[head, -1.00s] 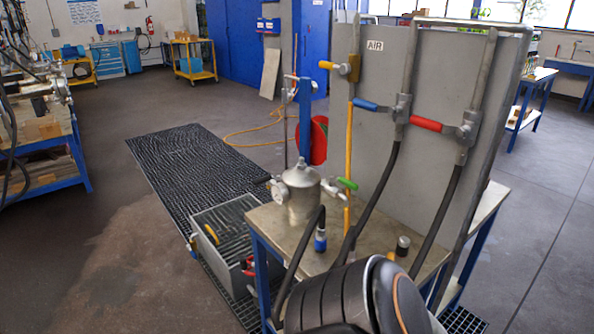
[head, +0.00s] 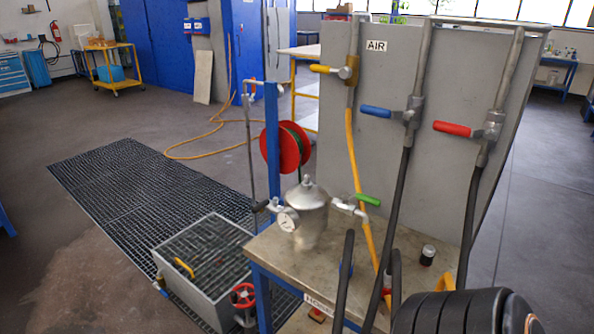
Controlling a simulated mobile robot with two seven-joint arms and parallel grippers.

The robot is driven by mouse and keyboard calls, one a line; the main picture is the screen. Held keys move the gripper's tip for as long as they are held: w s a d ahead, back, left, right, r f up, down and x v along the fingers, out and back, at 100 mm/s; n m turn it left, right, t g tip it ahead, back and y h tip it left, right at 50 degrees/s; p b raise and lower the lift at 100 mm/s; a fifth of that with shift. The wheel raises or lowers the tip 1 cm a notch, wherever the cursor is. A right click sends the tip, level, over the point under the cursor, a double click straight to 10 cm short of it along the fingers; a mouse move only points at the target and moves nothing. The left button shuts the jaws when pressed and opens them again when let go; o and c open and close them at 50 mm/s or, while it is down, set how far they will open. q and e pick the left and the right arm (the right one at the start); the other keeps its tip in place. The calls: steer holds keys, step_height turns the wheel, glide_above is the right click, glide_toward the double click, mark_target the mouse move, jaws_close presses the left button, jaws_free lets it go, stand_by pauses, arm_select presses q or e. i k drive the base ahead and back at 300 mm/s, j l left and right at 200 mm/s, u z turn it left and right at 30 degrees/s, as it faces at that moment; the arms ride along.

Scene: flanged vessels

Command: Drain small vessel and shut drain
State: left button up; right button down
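The small metal vessel (head: 310,218) with a domed lid stands on the bench. A round gauge (head: 288,219) is on its left side. A green-handled valve (head: 367,200) is on its right side, with the handle tilted slightly down to the right. A red handwheel (head: 243,296) is at the box's near right. I cannot tell which fitting is the vessel's drain. Neither gripper shows; only a black ribbed part of my arm is at bottom right.
The bench (head: 285,256) carries black hoses (head: 345,275) and a small dark cap (head: 428,254). A grey panel (head: 440,75) behind has yellow, blue (head: 376,111) and red (head: 453,128) valve handles. A red hose reel (head: 282,148) stands behind. Floor left of the grating is clear.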

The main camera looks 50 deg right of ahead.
mark_target(259, 207)
steer(key=i+z, duration=0.2)
steer(key=z, duration=0.25)
steer(key=i+z, duration=0.2)
steer(key=z, duration=0.25)
steer(key=i+z, duration=0.2)
steer(key=z, duration=0.3)
